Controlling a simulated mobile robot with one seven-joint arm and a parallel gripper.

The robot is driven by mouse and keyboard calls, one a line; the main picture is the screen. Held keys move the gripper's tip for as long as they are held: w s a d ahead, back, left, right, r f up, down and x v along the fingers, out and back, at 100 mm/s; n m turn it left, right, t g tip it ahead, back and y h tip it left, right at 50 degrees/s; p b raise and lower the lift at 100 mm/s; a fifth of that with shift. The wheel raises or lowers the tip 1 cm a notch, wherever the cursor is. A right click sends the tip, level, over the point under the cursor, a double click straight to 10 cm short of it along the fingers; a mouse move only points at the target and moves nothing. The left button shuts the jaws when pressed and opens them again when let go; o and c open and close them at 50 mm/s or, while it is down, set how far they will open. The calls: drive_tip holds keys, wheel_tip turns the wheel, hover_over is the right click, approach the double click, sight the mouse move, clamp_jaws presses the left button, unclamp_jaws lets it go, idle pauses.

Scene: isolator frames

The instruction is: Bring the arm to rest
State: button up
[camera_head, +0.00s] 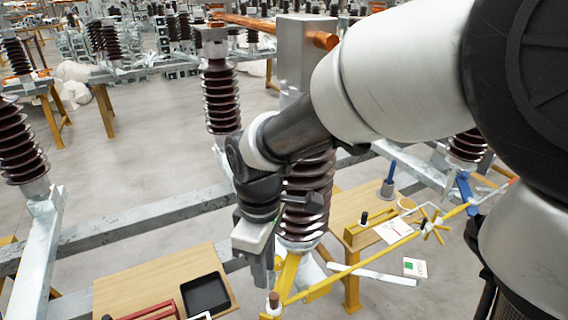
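My arm comes in from the upper right, a white and dark grey chain of links, and reaches down to the middle of the picture. My gripper (262,272) hangs at its end, pointing down, in front of a tall brown ribbed insulator (310,190). Its grey fingers are seen edge-on, so I cannot tell whether they are open or shut. A yellow bar (375,248) runs just below and to the right of the fingertips. I cannot tell whether they touch it.
A wooden table (130,278) with a black tray (206,293) and a red-handled tool (150,312) stands at lower left. Another wooden table (350,208) is right of the insulator. A grey steel beam (130,221) crosses the frame. Open floor (120,165) lies at left.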

drive_tip(key=w+d+r+m+t+p, duration=0.1)
drive_tip(key=d+r+m+t+p, duration=0.1)
drive_tip(key=d+r+m, duration=0.95)
drive_tip(key=s+d+r+m+t+p, duration=0.1)
drive_tip(key=s+d+r+m+t, duration=0.2)
drive_tip(key=s+d, duration=0.4)
drive_tip(key=shift+d+r+t, duration=0.3)
drive_tip(key=shift+d+r, duration=0.35)
drive_tip(key=shift+d, duration=0.35)
drive_tip(key=shift+a+m, duration=0.15)
drive_tip(key=shift+m, duration=0.1)
